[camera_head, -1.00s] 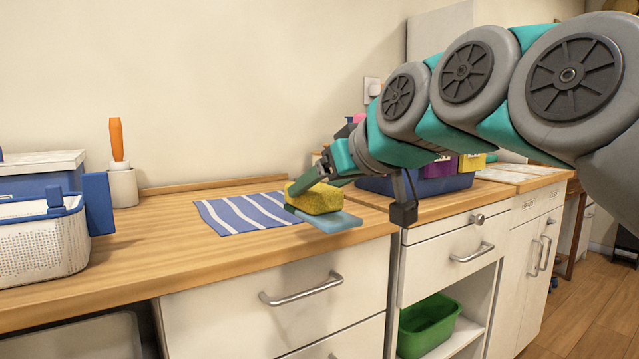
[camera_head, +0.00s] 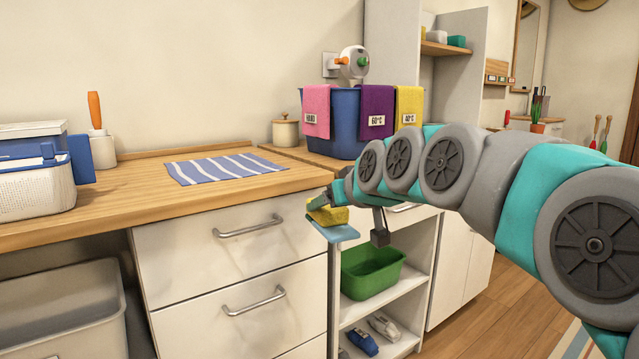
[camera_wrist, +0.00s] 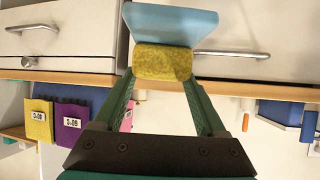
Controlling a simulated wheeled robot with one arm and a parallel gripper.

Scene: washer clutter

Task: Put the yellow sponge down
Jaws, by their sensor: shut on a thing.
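The yellow sponge (camera_head: 328,215) is in my gripper (camera_head: 322,204), in front of the counter's right front corner and clear of the wooden top. In the wrist view the green fingers of my gripper (camera_wrist: 163,76) close on the sponge (camera_wrist: 163,62) from both sides. A flat light-blue piece (camera_head: 336,233) lies against the sponge's underside and sticks out past it. It also shows in the wrist view (camera_wrist: 172,22), beyond the sponge. I cannot tell whether it is joined to the sponge.
A striped blue cloth (camera_head: 225,167) lies on the wooden counter (camera_head: 130,205), with bare wood around it. A blue tub (camera_head: 343,110) with coloured cloths stands behind. A green bin (camera_head: 371,273) sits on an open shelf below my arm. A white basket (camera_head: 38,190) stands at left.

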